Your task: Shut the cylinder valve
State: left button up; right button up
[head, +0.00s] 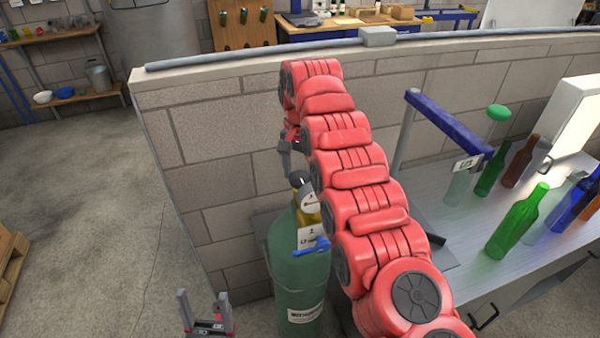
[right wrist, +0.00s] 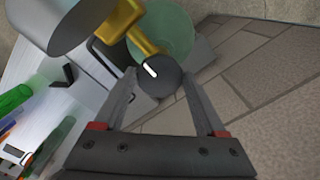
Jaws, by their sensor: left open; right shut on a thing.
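The green gas cylinder (head: 292,265) stands upright against the block wall in the head view, partly hidden by my right arm. Its brass valve (right wrist: 147,42) carries a round dark handwheel (right wrist: 158,77) with a white mark; the handwheel also shows in the head view (head: 298,178). My right gripper (right wrist: 160,75) reaches down from above and has its fingers on either side of the handwheel, shut on it. It is partly hidden in the head view. My left gripper (head: 205,312) is open and empty, low to the left of the cylinder.
White tags (head: 310,237) hang by the cylinder's neck, with a blue piece beside them. A bench (head: 460,265) at right holds several bottles, including a green one (head: 517,222).

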aim_at(301, 176)
jog(key=shift+w+r, duration=0.1)
jog(key=o, duration=1.3)
notch_tip(301, 176, up, 17)
jog(key=p, duration=1.7)
jog(key=shift+r, duration=0.2)
jog(key=shift+f, duration=0.15)
jog(key=shift+d, duration=0.1)
